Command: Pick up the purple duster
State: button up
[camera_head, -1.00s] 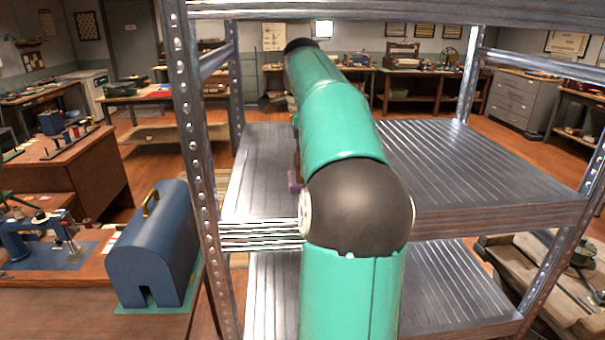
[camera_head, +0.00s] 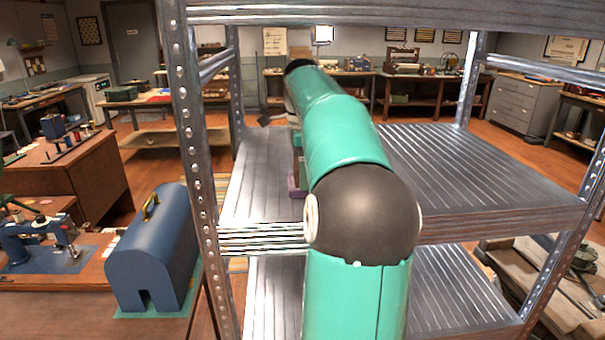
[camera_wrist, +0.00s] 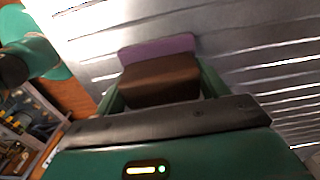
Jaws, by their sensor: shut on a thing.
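The purple duster (camera_wrist: 158,48) has a purple base and a brown block-shaped part. In the wrist view, the brown part sits between the green fingers of my gripper (camera_wrist: 158,82), which is shut on it. The purple base lies beyond the fingers, over the ribbed grey shelf. In the head view, only a small purple piece of the duster (camera_head: 295,188) shows left of my arm, under a green finger. My arm hides the rest. I cannot tell whether the duster touches the shelf.
The ribbed metal shelf (camera_head: 465,165) is otherwise bare to the right of my arm. Rack posts stand at left (camera_head: 190,150) and right, with another shelf board (camera_head: 380,14) above. A blue domed case (camera_head: 150,262) stands left, outside the rack.

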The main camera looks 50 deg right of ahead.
jog(key=shift+w+r, duration=0.1)
jog(key=shift+r, duration=1.75)
jog(key=s+a, duration=1.2)
jog(key=a, duration=0.1)
jog(key=shift+a, duration=0.25)
jog(key=shift+f, duration=0.1)
jog(key=o, duration=0.4)
jog(key=shift+c, duration=1.4)
